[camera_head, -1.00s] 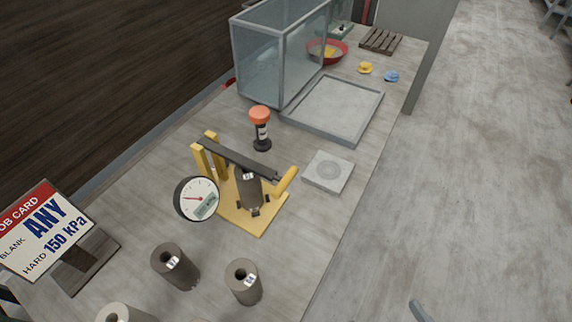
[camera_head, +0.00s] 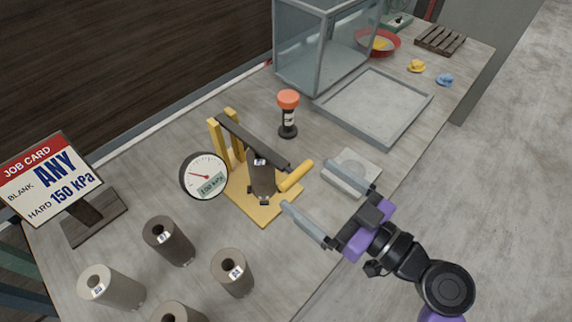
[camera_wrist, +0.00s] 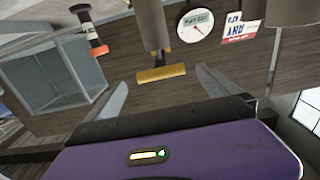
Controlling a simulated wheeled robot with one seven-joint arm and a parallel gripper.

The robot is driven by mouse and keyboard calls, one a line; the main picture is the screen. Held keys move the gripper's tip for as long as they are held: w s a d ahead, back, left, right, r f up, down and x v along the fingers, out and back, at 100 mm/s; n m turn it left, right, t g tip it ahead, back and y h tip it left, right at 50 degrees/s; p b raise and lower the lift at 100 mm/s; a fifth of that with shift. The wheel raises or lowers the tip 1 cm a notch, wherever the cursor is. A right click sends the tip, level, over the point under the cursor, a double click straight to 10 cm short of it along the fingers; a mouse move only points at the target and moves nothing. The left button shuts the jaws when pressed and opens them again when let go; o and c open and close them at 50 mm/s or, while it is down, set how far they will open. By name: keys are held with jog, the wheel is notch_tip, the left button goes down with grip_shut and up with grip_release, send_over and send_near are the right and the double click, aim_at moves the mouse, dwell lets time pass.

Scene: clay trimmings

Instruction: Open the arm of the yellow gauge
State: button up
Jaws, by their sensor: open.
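The yellow gauge (camera_head: 265,207) stands on the table, with a yellow base, yellow posts at the back and a round white dial (camera_head: 204,176) on its left. Its dark arm (camera_head: 250,143) lies lowered over a dark clay cylinder (camera_head: 262,176) and ends in a yellow handle (camera_head: 296,175). My gripper (camera_head: 328,208) is open and empty, just right of the handle, with its fingers pointing toward the gauge. In the wrist view the yellow handle (camera_wrist: 160,73) shows ahead, between and beyond the fingertips (camera_wrist: 160,85), apart from them.
Several clay cylinders (camera_head: 168,240) stand in front of the gauge. A job card (camera_head: 50,178) is at left. A grey plate (camera_head: 345,170) is near my gripper. A glass case (camera_head: 322,45) and grey tray (camera_head: 385,138) are behind.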

aim_at(292, 172)
jog(key=shift+w+a+r, duration=0.2)
jog(key=shift+a, duration=0.2)
jog(key=p+x, duration=0.2)
jog(key=x, duration=0.5)
jog(key=shift+f, duration=0.1)
